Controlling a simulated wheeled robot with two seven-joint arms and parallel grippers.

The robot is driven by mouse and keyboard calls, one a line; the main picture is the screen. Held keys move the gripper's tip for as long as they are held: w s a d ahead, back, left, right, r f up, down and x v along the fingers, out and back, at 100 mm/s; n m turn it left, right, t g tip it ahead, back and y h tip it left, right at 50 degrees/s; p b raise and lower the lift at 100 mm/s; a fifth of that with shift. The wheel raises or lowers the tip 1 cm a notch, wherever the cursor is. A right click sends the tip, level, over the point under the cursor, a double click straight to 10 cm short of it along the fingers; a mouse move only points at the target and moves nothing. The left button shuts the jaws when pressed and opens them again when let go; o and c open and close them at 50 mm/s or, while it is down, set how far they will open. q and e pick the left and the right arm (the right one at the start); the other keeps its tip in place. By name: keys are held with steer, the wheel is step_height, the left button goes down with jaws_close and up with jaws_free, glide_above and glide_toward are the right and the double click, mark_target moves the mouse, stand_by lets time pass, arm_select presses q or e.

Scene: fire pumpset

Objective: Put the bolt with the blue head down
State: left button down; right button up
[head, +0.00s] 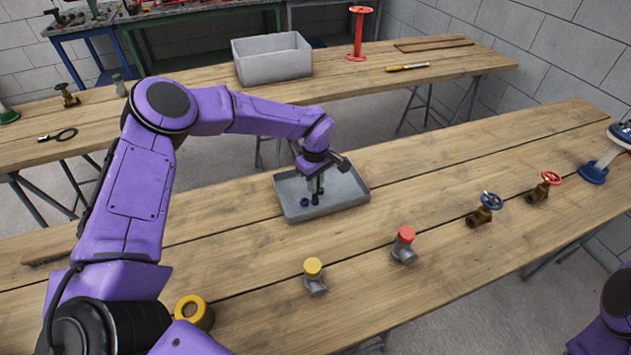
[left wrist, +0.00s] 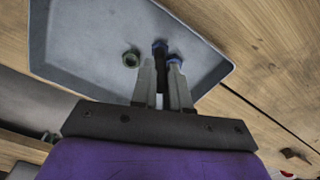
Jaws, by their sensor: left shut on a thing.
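My left gripper (head: 318,184) points down into the grey tray (head: 345,207) on the near workbench. In the left wrist view, its fingers (left wrist: 164,82) are shut on a dark bolt with a blue head (left wrist: 160,48). The bolt is over the tray; I cannot tell whether it touches the floor of the tray. A second small bluish piece (left wrist: 175,60) shows by the right fingertip, partly hidden. A dark greenish, nut-like piece (left wrist: 131,58) lies in the tray to the left of the fingers. My right gripper is out of view.
On the near bench stand a yellow-topped fitting (head: 313,275), a red-topped fitting (head: 404,245), a blue-wheeled valve (head: 485,209) and a red-wheeled valve (head: 544,186). A grey bin (head: 272,60) is on the far bench. Bare wood lies right of the tray.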

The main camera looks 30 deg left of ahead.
arm_select(q)
steer(key=shift+f, duration=0.1)
steer(key=c, duration=1.1)
jaws_free()
steer(key=shift+r, duration=0.4)
step_height(320, 180, up, 12)
steer(key=b, duration=0.2)
steer(key=shift+f, duration=0.2)
